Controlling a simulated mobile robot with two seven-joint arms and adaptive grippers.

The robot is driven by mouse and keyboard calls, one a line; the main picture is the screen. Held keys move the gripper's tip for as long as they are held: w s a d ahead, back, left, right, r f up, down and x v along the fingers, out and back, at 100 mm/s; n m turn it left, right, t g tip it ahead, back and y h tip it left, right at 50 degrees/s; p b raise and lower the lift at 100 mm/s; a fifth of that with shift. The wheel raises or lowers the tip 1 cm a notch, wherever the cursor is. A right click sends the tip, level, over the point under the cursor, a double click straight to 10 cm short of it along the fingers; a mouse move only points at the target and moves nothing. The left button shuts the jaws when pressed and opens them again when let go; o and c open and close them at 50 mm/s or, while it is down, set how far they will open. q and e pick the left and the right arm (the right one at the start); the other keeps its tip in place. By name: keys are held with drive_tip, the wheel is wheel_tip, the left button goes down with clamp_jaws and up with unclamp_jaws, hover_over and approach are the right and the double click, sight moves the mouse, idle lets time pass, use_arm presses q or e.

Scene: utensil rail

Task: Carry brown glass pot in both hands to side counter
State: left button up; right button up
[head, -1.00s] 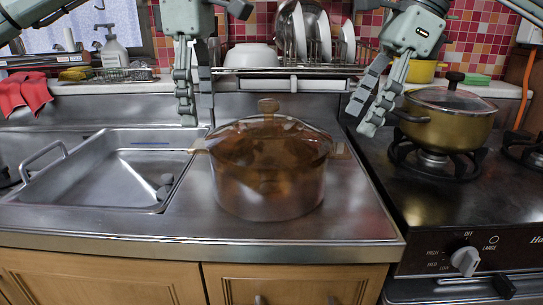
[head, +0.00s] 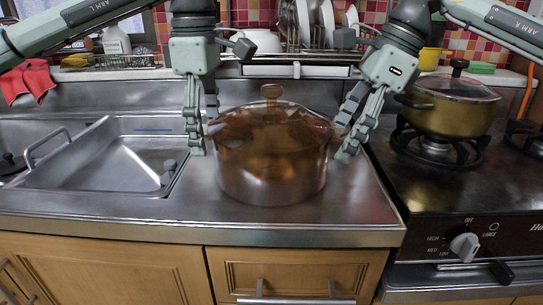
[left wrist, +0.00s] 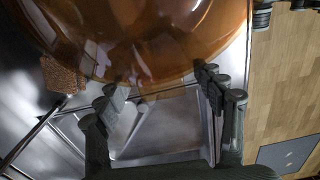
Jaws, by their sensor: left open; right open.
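The brown glass pot (head: 270,165) stands upright with its lid on, on the steel counter between the sink and the stove. My left gripper (head: 203,132) is open at the pot's left side, pointing down, where the left handle is hidden behind it. My right gripper (head: 350,137) is open at the pot's right side, tilted, and hides the right handle. In the left wrist view the pot (left wrist: 150,35) fills the top, and the open fingers (left wrist: 165,90) reach to its edge. I cannot tell whether the fingers touch it.
The sink (head: 100,160) lies to the left. The stove (head: 460,180) is to the right, with a yellow lidded pot (head: 450,112) on its burner. A dish rack (head: 310,50) with plates stands on the ledge behind. Red gloves (head: 27,82) hang at the far left.

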use_arm(q)
drive_tip(key=shift+f, duration=0.15)
use_arm(e)
drive_tip(key=shift+f, duration=0.15)
use_arm(q)
drive_tip(key=shift+c, duration=0.3)
use_arm(e)
drive_tip(key=shift+c, duration=0.3)
use_arm(q)
clamp_jaws()
use_arm(e)
clamp_jaws()
